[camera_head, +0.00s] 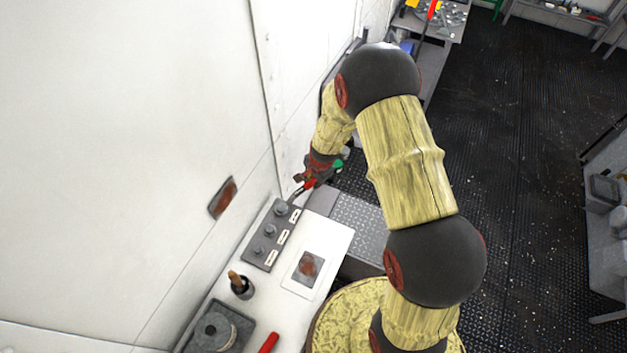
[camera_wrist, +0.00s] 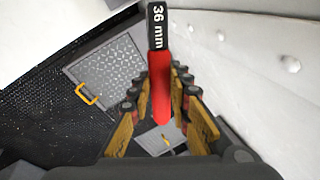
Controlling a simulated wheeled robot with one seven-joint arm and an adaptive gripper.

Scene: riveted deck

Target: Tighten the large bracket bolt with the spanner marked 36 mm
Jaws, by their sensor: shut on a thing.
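My gripper (camera_head: 317,172) is shut on the red handle of a spanner (camera_wrist: 161,92). The dark part of the spanner beyond the red grip reads "36 mm" in the wrist view, where the fingers (camera_wrist: 161,80) close on it from both sides. In the head view the spanner (camera_head: 308,186) slants down-left to the far end of a dark bracket plate. Three bolts stand in a row on the plate: the far one (camera_head: 281,208), the middle one (camera_head: 270,230) and the near one (camera_head: 258,249). Each has a white label, too small to read. Whether the spanner's jaw is around the far bolt I cannot tell.
The white worktop (camera_head: 336,237) also bears a brown-marked plate (camera_head: 309,266), a dark cup with a wooden handle (camera_head: 241,285), a grey tray (camera_head: 193,345) and a red-handled item (camera_head: 269,343). A white wall (camera_head: 140,130) rises close on the left. Dark floor lies open at right.

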